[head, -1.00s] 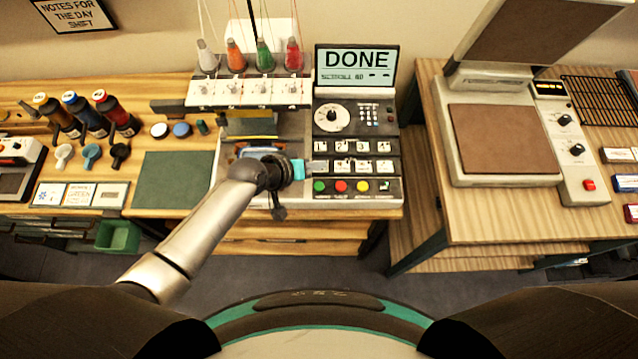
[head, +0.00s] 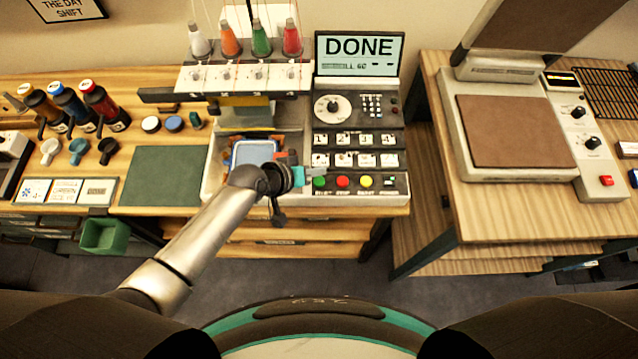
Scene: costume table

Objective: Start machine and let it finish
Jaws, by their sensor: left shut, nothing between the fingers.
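The embroidery-type machine (head: 302,110) stands on the left table. Its screen (head: 359,47) reads "DONE" in large letters, with smaller blurred text below. Its panel has a dial (head: 332,107), several white keys, and a row with a green button (head: 320,181), a red button (head: 342,181) and a yellow button (head: 366,181). A framed blue-edged piece (head: 253,153) lies in the machine's bed under the head. My left gripper (head: 297,174) is shut and empty, just left of the green button; whether it touches the panel is hard to tell. My right gripper is out of view.
Thread cones, including a red one (head: 291,38), stand on top of the machine. Dark bottles (head: 67,104) and a green mat (head: 162,174) are to the left. A heat-press-like machine (head: 512,130) stands on the right table, across a gap. A green bin (head: 104,235) sticks out below.

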